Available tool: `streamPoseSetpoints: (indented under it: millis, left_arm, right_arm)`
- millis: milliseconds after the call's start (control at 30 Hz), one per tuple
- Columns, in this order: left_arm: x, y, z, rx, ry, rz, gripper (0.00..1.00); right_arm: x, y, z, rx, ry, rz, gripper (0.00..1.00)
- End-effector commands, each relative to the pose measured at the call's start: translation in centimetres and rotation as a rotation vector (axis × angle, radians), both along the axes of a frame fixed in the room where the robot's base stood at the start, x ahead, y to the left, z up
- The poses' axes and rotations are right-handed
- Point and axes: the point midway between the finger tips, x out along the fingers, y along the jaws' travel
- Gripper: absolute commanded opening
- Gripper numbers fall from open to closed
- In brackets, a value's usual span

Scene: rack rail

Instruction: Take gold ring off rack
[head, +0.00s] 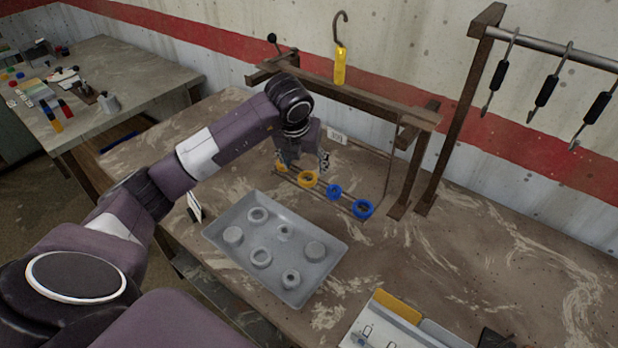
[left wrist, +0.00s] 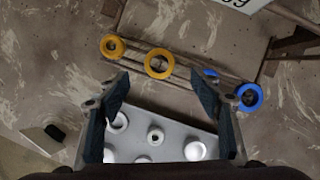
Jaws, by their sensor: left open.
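A low rack of thin parallel rails (left wrist: 185,70) carries two gold rings and two blue rings. One gold ring (head: 308,179) shows below my left gripper in the head view; it is the larger one in the left wrist view (left wrist: 159,63), just beyond the fingertips. The other gold ring (left wrist: 112,46) is at the rack's left end and is partly hidden by my gripper in the head view (head: 281,168). My left gripper (head: 305,161) is open and empty above the rack, with the fingers apart in the wrist view (left wrist: 163,88). My right gripper is not visible.
Blue rings (head: 334,190) and (head: 362,208) sit toward the rack's right end. A grey tray (head: 318,280) with several round grey pieces lies in front. A wooden frame (head: 375,103) with a hanging yellow tool (head: 339,67) stands behind.

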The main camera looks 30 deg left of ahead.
Motion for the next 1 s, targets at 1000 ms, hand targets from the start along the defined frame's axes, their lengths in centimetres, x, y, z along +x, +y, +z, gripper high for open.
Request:
streamPoseSetpoints:
  millis: [1000]
  left_arm:
    - [2.4,1.0,-6.0,-0.003,0.0,-0.006,0.36]
  right_arm:
    - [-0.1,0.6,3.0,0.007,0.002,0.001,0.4]
